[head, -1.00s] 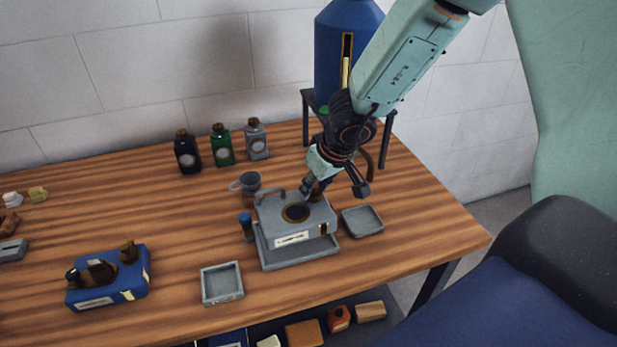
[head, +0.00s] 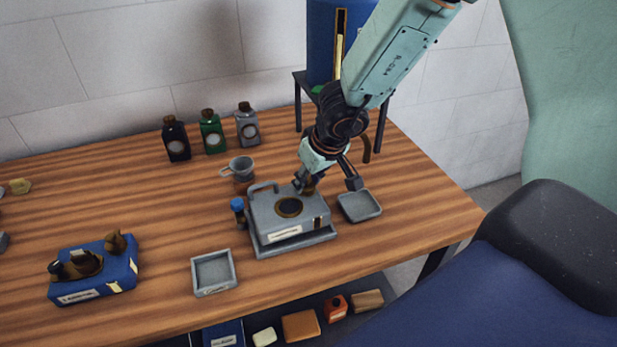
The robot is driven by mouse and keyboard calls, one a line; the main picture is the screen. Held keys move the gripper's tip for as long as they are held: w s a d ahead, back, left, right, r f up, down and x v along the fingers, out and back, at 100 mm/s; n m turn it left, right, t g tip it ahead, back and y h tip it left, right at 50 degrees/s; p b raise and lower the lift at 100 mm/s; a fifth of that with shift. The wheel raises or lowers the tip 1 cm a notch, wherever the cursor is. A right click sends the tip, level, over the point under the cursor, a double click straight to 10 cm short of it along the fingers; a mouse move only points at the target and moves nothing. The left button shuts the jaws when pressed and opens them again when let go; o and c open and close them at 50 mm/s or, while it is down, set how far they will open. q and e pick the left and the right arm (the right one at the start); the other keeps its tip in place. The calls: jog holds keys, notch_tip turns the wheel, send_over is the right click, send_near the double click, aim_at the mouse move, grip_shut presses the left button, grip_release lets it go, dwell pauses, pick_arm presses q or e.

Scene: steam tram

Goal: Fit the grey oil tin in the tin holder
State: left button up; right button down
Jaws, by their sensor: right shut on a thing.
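The grey oil tin (head: 264,213) is a boxy tin with a top handle at its left, a dark ringed opening and a white front label. It sits level over the tin holder (head: 296,247), a shallow grey tray whose front and right rim show below it. I cannot tell if the tin's underside rests fully on the tray floor. My right gripper (head: 310,183) is shut on the tin at its back right, by a brown knob, coming down from the upper right. The fingertips partly hide the knob. My left gripper is not in view.
A blue tin (head: 122,268) stands at left. Small grey trays lie in front (head: 228,281) and at right (head: 360,206). A blue-capped bottle (head: 238,207) stands close to the holder's left, with a grey cup (head: 240,169) behind. Black, green and grey bottles (head: 247,128) line the back.

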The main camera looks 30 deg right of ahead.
jog(key=shift+s, duration=0.1)
jog(key=shift+w+d+f, duration=0.1)
jog(key=shift+w+f, duration=0.15)
jog(key=shift+w, duration=0.05)
jog(key=shift+s+r, duration=0.3)
jog(key=shift+w+f, duration=0.1)
jog(key=shift+w, duration=0.1)
jog(key=shift+s, duration=0.2)
dwell(0.3)
jog(key=shift+w, duration=0.15)
dwell(0.5)
jog(key=shift+f, duration=0.15)
